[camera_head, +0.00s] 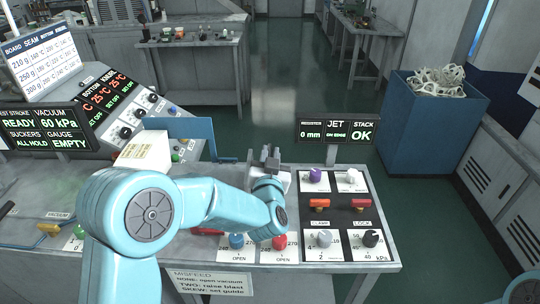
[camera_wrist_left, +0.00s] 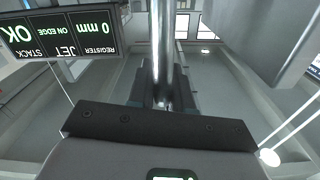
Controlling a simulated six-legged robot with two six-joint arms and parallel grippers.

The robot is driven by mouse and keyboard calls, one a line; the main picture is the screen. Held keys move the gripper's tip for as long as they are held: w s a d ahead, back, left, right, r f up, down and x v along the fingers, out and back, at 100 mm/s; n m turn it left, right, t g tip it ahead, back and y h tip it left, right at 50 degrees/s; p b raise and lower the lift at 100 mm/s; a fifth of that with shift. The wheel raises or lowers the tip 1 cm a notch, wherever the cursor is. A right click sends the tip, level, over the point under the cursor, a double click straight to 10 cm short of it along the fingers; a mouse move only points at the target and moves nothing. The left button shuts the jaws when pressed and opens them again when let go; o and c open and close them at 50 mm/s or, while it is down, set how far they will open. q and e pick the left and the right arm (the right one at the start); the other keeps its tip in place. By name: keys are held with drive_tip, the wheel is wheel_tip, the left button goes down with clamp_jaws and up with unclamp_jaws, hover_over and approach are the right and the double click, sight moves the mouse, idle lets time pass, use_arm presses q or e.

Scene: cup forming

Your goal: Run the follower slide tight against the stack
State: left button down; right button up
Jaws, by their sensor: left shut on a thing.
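My left gripper (camera_head: 266,158) is above the back left of the grey control panel, partly hidden behind my own arm. In the left wrist view its dark jaws (camera_wrist_left: 163,85) are shut on an upright shiny metal rod (camera_wrist_left: 162,40). I cannot tell whether this rod belongs to the follower slide. A pale block (camera_head: 145,152), possibly the stack, stands left of the gripper, in front of a blue plate (camera_head: 183,128). My arm hides its lower part. Any contact between slide and stack is hidden. My right gripper is out of view.
A small display (camera_head: 336,131) reads register 0 mm, jet on edge, stack OK. The panel (camera_head: 385,250) carries several coloured knobs and levers close to my arm. A larger display (camera_head: 45,128) stands at left. A blue bin (camera_head: 432,120) stands at right.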

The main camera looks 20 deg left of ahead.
use_arm(q)
drive_tip(key=s+a+b, duration=0.3)
drive_tip(key=a+b, duration=0.3)
drive_tip(key=a, duration=0.6)
drive_tip(key=shift+s+a, duration=0.3)
drive_tip(key=shift+a, duration=0.05)
drive_tip(key=shift+r, duration=0.1)
drive_tip(key=c, duration=1.1)
unclamp_jaws()
wheel_tip(320, 180, up, 20)
drive_tip(key=p, duration=0.4)
